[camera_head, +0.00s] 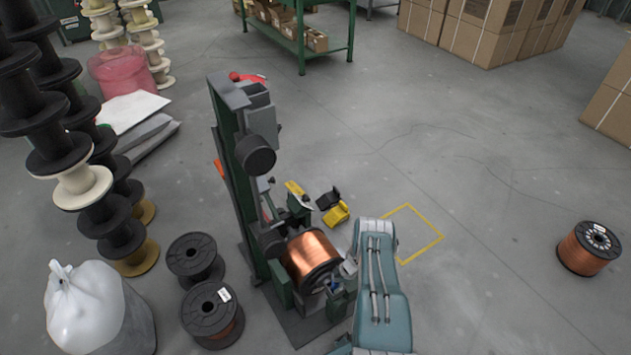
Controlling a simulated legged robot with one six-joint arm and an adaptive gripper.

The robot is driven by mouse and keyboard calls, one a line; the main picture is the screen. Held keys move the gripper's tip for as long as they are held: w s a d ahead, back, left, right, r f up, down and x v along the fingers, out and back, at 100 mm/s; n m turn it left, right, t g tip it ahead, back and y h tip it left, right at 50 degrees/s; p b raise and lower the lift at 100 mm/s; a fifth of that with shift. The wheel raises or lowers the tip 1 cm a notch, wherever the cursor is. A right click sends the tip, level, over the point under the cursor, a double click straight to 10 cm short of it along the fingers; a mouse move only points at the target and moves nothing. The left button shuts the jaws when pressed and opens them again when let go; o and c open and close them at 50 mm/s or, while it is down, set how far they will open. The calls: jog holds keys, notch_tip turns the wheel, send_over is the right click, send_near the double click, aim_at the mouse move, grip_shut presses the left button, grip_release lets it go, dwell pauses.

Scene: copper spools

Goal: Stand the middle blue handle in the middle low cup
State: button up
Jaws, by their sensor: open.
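I see no blue handle and no low cup in the head camera view. I cannot make out the fingers of my gripper there either. A full copper spool (312,257) sits on its side in a tall dark green machine (228,150) near the picture's middle. A small yellow and black object (336,212) is just behind that spool.
Two dark spools (194,258) (212,310) stand left of the machine. Stacked spools (82,187) and a white bag (88,305) are farther left. A copper spool (588,248) stands alone at right. A yellow floor outline (424,222) and open floor lie between.

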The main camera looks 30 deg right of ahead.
jog(key=v, duration=1.2)
jog(key=w+d+r+m+t+h, duration=0.1)
jog(key=w+d+r+t+h, duration=0.15)
jog(key=w+r, duration=0.8)
jog(key=w+d+r+m+t+h, duration=0.1)
jog(key=w+r+m+h, duration=0.3)
jog(key=r, duration=1.1)
jog(key=w+a+r+m+t+h, duration=0.1)
jog(key=a+r, duration=0.2)
jog(key=r, duration=0.8)
jog(key=a+r+m+t+h, duration=0.1)
jog(key=a+r+h, duration=0.15)
jog(key=r, duration=0.95)
jog(key=s+a+r+m+g, duration=0.1)
jog(key=s+a+r+m, duration=0.3)
jog(key=s+a+r, duration=0.75)
jog(key=s+a+r+y, duration=0.1)
jog(key=s+a+y, duration=0.2)
jog(key=s+a, duration=0.4)
jog(key=s+a+r+m+g+y, duration=0.1)
jog(key=s+a+y, duration=0.2)
jog(key=s+a, duration=0.5)
jog(key=s, duration=0.5)
jog(key=shift+m, duration=0.3)
